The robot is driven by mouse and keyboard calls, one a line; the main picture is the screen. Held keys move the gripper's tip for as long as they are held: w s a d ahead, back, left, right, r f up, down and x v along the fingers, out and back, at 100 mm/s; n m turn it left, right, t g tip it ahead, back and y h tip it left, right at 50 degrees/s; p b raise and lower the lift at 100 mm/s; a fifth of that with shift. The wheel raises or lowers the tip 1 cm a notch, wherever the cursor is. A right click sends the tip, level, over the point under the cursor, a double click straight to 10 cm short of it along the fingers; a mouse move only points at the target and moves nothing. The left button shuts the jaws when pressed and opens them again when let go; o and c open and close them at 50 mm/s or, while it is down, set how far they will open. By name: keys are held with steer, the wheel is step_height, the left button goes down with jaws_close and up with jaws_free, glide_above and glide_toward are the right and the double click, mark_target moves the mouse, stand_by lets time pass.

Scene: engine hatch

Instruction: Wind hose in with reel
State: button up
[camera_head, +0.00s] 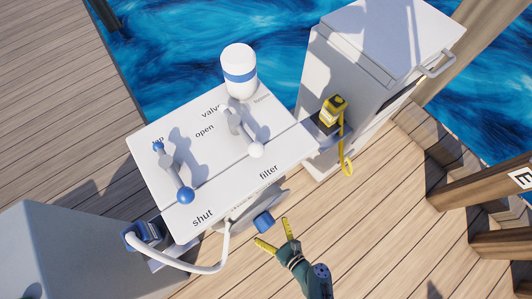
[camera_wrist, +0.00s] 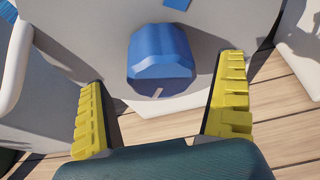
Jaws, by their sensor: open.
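A pale round part that looks like the reel (camera_head: 272,204) sits under the front edge of the white panel box. A blue faceted knob (camera_head: 264,222) stands out from it and shows large in the wrist view (camera_wrist: 160,55). A white hose (camera_head: 205,269) runs from a blue fitting (camera_head: 146,232) on the left and curves up to the box front. It also shows at the left of the wrist view (camera_wrist: 12,68). My gripper (camera_head: 271,231) is open, with its yellow fingers (camera_wrist: 162,82) on either side of the knob and gaps between. The fingers hold nothing.
The panel top (camera_head: 215,150) bears two levers, a blue-ended one (camera_head: 177,180) and a white-ended one (camera_head: 245,135), and a white canister (camera_head: 239,72). A grey cabinet (camera_head: 340,65) with a yellow strapped item (camera_head: 334,110) stands right. Wooden deck (camera_head: 385,230) lies clear to the right.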

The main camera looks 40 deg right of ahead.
mark_target(265, 223)
steer(key=b+x, duration=0.1)
steer(key=x, duration=0.3)
steer(key=shift+r, duration=0.1)
steer(key=c, duration=1.1)
